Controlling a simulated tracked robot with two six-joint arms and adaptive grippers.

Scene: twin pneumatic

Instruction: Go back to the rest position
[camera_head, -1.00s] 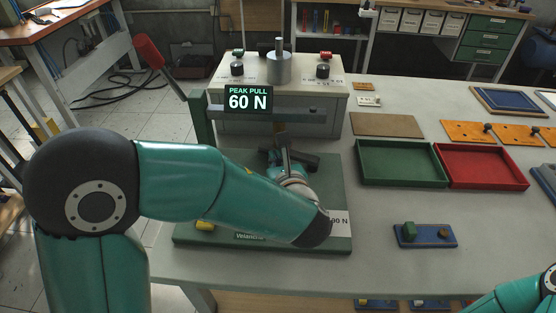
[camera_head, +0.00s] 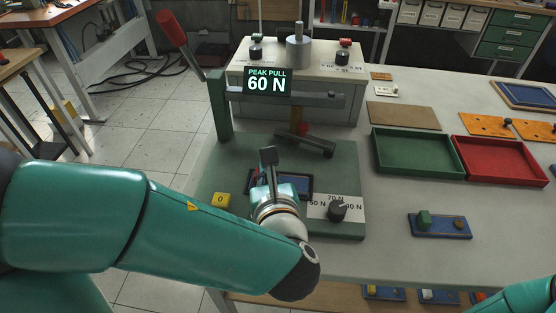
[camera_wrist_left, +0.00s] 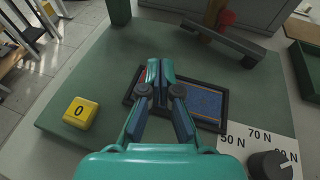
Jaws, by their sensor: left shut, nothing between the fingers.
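My left gripper (camera_head: 268,157) is above the green base plate (camera_head: 346,160) of the pull tester. In the left wrist view its fingers (camera_wrist_left: 158,72) are together, with nothing between them. Below and behind them lies a dark-framed blue panel (camera_wrist_left: 200,103) on the plate. My left arm comes in from the left across the front of the plate. Of my right arm only a teal link shows at the bottom right corner; its gripper is out of view.
A yellow block marked 0 (camera_head: 221,200) and a black knob (camera_head: 338,211) sit on the plate near my wrist. A dark bar (camera_head: 306,143) and the 60 N display (camera_head: 268,82) stand behind. Green (camera_head: 416,175) and red (camera_head: 505,180) trays lie right.

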